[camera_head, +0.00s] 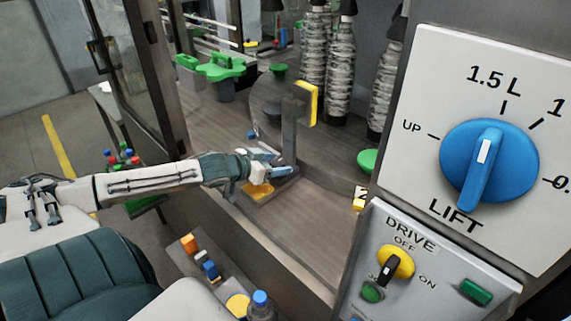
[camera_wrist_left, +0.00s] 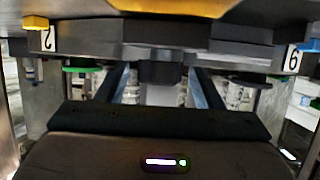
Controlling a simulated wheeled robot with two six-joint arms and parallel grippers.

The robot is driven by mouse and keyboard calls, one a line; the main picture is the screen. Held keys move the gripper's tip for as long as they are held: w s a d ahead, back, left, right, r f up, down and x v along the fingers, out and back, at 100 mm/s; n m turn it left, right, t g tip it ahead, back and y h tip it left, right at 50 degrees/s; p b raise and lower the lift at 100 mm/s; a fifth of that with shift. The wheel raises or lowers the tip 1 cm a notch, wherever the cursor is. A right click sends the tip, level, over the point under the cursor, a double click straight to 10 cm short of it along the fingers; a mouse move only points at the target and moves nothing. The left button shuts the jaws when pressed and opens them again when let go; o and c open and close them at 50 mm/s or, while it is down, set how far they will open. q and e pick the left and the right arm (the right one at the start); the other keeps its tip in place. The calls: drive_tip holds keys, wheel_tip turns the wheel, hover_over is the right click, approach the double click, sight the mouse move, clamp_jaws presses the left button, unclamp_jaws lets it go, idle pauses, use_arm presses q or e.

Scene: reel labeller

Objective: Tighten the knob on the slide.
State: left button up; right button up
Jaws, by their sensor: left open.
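My left gripper (camera_head: 275,162) reaches in from the left and is open, at the grey upright post (camera_head: 290,125) that carries a yellow plate (camera_head: 313,103). In the left wrist view the two fingers of the left gripper (camera_wrist_left: 160,92) stand apart. A dark, knob-like piece (camera_wrist_left: 160,72) hangs under a grey plate (camera_wrist_left: 115,38) ahead, between the fingers in the picture. I cannot tell whether the fingers touch it. In the head view I cannot make out this piece; the gripper and post may hide it. My right gripper is not in view.
A panel with a blue LIFT dial (camera_head: 489,163) and a yellow DRIVE switch (camera_head: 396,262) stands at the right. Wrapped columns (camera_head: 340,70) and a green fixture (camera_head: 220,66) stand behind. A bottle (camera_head: 260,304) stands at the bottom.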

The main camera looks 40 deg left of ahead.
use_arm(q)
drive_tip(key=shift+w, duration=0.15)
drive_tip(key=shift+s+r, duration=0.2)
drive_tip(key=shift+s, duration=0.25)
drive_tip(key=c, duration=0.9)
drive_tip(key=shift+f, duration=0.1)
drive_tip(key=shift+c, duration=0.4)
drive_tip(key=shift+a+f+m+h+b, duration=0.15)
drive_tip(key=shift+m+h+b, duration=0.25)
drive_tip(key=shift+b, duration=0.25)
drive_tip(key=shift+m+h+b, duration=0.3)
drive_tip(key=shift+h+b, duration=0.1)
drive_tip(key=shift+b, duration=0.05)
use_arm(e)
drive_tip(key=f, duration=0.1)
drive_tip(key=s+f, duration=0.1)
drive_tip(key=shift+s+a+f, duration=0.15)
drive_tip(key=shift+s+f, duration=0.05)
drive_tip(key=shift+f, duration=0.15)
